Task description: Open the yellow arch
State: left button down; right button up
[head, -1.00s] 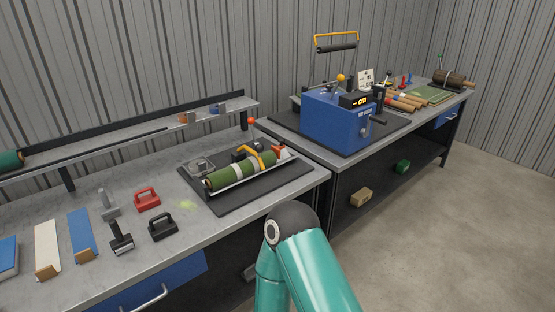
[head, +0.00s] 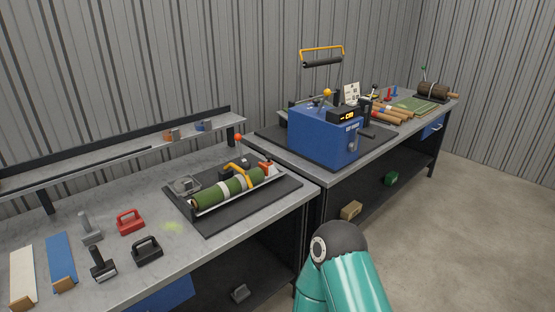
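A small yellow arch (head: 240,173) curves over a green turf roll (head: 226,187) in a metal cradle on a black mat (head: 238,212) on the near bench. Its near end seems to come down by the roll; whether it is latched cannot be told. A second yellow bow-shaped frame (head: 321,50) with a dark roller stands raised above the blue machine (head: 322,137) on the far bench. Neither gripper shows; only a teal link of one of my arms is at the bottom, apart from the benches.
Hand tools, including a red-handled block (head: 130,221) and a black-handled block (head: 146,249), lie left of the mat. A shelf rail (head: 125,152) runs behind. An orange-topped lever (head: 238,139) stands behind the roll. Floor at right is clear.

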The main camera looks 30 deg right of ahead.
aim_at(246, 165)
jog(key=z, duration=0.45)
jog(key=i, duration=0.9)
jog(key=z, duration=0.45)
